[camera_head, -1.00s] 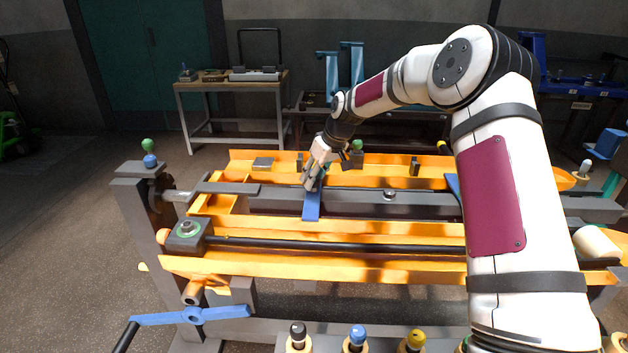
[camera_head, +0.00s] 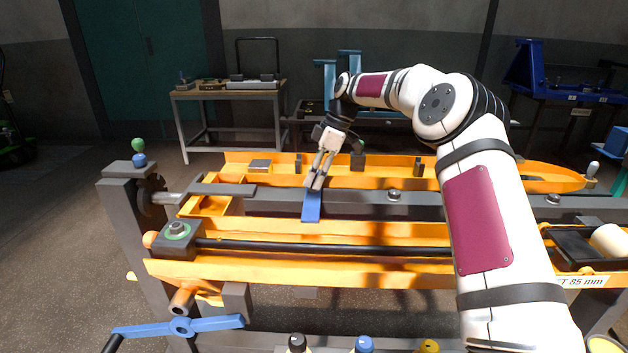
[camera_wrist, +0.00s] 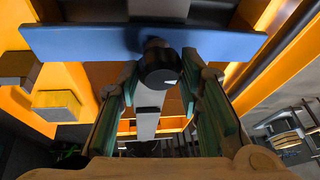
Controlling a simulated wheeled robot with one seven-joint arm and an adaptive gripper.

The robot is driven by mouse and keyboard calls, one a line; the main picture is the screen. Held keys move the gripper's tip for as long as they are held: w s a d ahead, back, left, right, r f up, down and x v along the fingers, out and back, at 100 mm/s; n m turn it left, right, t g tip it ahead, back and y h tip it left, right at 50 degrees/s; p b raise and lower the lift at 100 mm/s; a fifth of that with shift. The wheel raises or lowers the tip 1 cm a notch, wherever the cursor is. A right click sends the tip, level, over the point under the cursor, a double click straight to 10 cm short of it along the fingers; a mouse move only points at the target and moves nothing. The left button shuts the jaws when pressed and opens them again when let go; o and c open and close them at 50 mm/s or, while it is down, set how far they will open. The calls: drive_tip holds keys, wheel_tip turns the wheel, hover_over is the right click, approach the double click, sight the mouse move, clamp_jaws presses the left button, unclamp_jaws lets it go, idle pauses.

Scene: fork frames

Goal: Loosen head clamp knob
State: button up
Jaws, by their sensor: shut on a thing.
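A blue clamp bar (camera_head: 312,207) lies across the dark grey rail of the orange machine bed. The blue bar also spans the top of the wrist view (camera_wrist: 95,43). A round black knob (camera_wrist: 160,66) stands at the middle of the bar. My gripper (camera_head: 315,184) points down at the far part of the bar. In the wrist view its two green-padded fingers stand on either side of the knob, and my gripper is shut on it. In the head view the fingers hide the knob.
A grey post with a green ball and a blue ball (camera_head: 139,160) stands at the bed's left end. A black rod (camera_head: 330,248) runs along the near side. A blue crank handle (camera_head: 180,328) sits at the front left. A workbench (camera_head: 228,92) stands behind.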

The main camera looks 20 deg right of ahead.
drive_tip(key=shift+f+n+g+b, duration=0.2)
drive_tip(key=shift+n+g+b, duration=0.15)
drive_tip(key=shift+n, duration=0.55)
drive_tip(key=shift+s, duration=0.1)
drive_tip(key=o, duration=1.2)
drive_tip(key=shift+c, duration=0.2)
drive_tip(key=shift+r, duration=0.1)
drive_tip(key=shift+v, duration=3.65)
